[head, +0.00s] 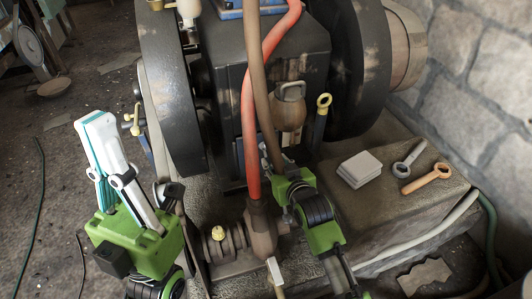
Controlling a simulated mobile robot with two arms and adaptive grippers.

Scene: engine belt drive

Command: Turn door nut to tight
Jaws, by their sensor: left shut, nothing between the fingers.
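The dark engine block (268,70) stands in the middle of the head view between two large dark wheels. I cannot pick out the door nut; the red hose, the brown hose and my right arm cover part of the engine's front. My left gripper (96,122), with white and teal fingers on a green body, points up at the left, shut and empty, apart from the engine. My right arm (322,234) reaches up from the bottom to the low engine front. Its green end (292,186) is beside the red hose, and its fingers are not clear to see.
A red hose (249,120) and a brown hose (265,95) hang before the engine. On the stone ledge (385,215) at right lie a pale block (360,168), a grey wrench (409,159) and a copper-coloured wrench (427,179). A stone wall (475,85) bounds the right.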

